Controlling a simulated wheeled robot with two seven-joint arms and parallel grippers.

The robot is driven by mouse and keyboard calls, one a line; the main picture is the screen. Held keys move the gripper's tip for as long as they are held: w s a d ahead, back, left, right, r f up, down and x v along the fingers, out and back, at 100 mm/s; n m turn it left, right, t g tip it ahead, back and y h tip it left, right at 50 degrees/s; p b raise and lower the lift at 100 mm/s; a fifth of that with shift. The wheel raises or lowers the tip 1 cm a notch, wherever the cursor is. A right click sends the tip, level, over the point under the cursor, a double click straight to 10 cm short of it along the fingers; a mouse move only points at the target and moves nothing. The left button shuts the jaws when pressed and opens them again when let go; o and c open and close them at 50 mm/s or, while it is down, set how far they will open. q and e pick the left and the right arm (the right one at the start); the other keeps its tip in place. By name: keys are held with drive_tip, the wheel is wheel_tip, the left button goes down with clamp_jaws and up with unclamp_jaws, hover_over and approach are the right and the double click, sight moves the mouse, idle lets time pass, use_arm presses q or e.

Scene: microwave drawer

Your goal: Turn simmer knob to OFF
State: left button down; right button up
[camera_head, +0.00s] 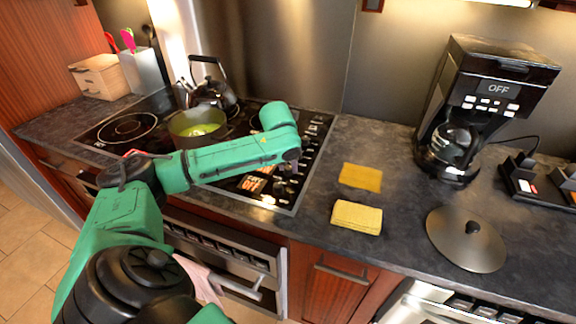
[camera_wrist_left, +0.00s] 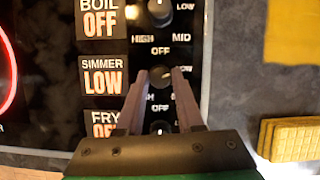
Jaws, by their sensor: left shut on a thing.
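The simmer knob (camera_wrist_left: 160,76) is a small dark round knob between my left gripper's (camera_wrist_left: 160,72) two fingers in the left wrist view. The gripper is shut on it. The simmer display (camera_wrist_left: 104,77) beside it reads LOW. The boil knob (camera_wrist_left: 160,10) is above it, and the boil display (camera_wrist_left: 101,19) reads OFF. The fry knob (camera_wrist_left: 160,128) is below, between the fingers' lower parts; the fry display (camera_wrist_left: 104,122) is partly covered by a finger. In the head view my left arm reaches over the cooktop (camera_head: 311,150), and its wrist hides the fingertips.
A pot (camera_head: 187,133) with green contents and a kettle (camera_head: 212,94) stand on the cooktop.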

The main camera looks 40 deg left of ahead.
use_arm(q)
drive_tip(key=shift+r+n+p, duration=0.2)
drive_tip(key=shift+n+p, duration=0.1)
drive_tip(key=shift+p, duration=0.3)
drive_tip(key=n+g+y+p, duration=0.1)
drive_tip(key=n+p, duration=0.2)
drive_tip(key=p, duration=0.2)
drive_tip(key=n+y+p, duration=0.1)
drive_tip(key=n+p, duration=0.2)
drive_tip(key=p, duration=0.2)
drive_tip(key=shift+w+d+r+n+g, duration=0.15)
drive_tip(key=shift+w+d+n+g, duration=0.05)
drive_tip(key=shift+n+g, duration=0.2)
drive_tip(key=n+g+p, duration=0.1)
drive_tip(key=n+p, duration=0.1)
drive_tip(key=n, duration=0.1)
drive_tip(key=shift+w+n+y, duration=0.15)
drive_tip(key=shift+n+y, duration=0.15)
drive_tip(key=shift+f+n+g+p, duration=0.2)
drive_tip(key=shift+n+g, duration=0.2)
drive_tip(key=shift+n, duration=0.35)
drive_tip(key=shift+f+n+g+p, duration=0.15)
drive_tip(key=shift+n+g, duration=0.25)
drive_tip(key=shift+n, duration=0.35)
drive_tip(key=shift+w+r, duration=0.1)
drive_tip(key=c, duration=0.5)
unclamp_jaws()
drive_tip(key=shift+c, duration=0.2)
